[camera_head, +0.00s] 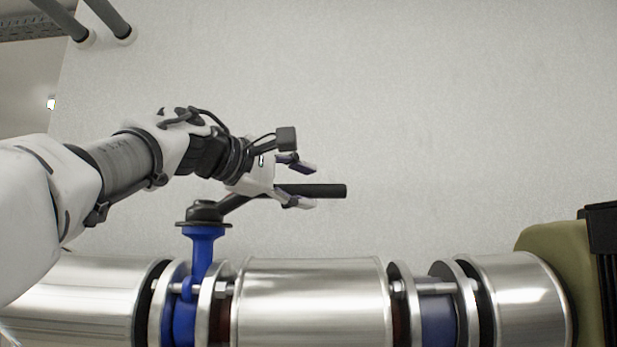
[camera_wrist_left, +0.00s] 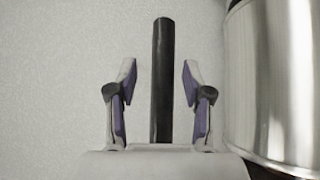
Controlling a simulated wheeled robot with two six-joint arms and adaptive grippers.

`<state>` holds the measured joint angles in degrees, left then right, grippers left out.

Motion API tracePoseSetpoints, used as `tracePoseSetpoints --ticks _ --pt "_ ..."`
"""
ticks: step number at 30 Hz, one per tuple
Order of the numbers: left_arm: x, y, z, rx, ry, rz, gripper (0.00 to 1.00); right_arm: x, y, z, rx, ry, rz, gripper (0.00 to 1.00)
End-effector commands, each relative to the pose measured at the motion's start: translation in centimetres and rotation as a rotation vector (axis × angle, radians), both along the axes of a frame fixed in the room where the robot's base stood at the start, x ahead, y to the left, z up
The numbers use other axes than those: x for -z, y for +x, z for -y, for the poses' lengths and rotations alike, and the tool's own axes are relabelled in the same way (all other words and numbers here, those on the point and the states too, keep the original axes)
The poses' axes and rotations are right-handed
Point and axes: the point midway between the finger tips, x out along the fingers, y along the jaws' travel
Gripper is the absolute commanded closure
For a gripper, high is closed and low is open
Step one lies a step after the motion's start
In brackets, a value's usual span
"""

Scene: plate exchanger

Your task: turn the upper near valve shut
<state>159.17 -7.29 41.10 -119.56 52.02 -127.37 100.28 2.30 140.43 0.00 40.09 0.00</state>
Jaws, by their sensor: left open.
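The valve has a blue body (camera_head: 203,251) set between flanges in the steel pipe, with a black lever handle (camera_head: 318,190) on top. The lever points to the right, roughly along the pipe. My left gripper (camera_head: 302,184) is open at the lever, with its fingertips around the handle's middle. In the left wrist view the black handle (camera_wrist_left: 162,80) runs between the two open fingers of the gripper (camera_wrist_left: 157,85), with a gap on both sides. Part of the lever near its pivot is hidden behind the gripper. My right gripper is not seen.
The silver pipe (camera_head: 311,300) runs across the bottom, close below the lever; it also shows at the right in the left wrist view (camera_wrist_left: 275,80). The space above is clear before a pale wall.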

Motion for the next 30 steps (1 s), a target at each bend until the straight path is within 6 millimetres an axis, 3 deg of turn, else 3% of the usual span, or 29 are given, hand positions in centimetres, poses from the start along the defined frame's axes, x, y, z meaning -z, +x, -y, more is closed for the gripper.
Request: tracePoseSetpoints --ticks 3,11,15,30 --pt "0.16 1.00 0.97 0.000 0.002 -0.002 0.49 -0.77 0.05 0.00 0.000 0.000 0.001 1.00" --pt "0.33 1.15 1.13 0.000 0.000 0.000 0.49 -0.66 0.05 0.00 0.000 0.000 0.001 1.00" --pt "0.34 1.15 1.13 0.000 0.001 -0.001 0.99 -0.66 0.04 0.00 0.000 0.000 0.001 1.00" --pt "0.25 1.40 1.09 0.028 -0.001 -0.001 1.00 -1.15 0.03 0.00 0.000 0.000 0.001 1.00"
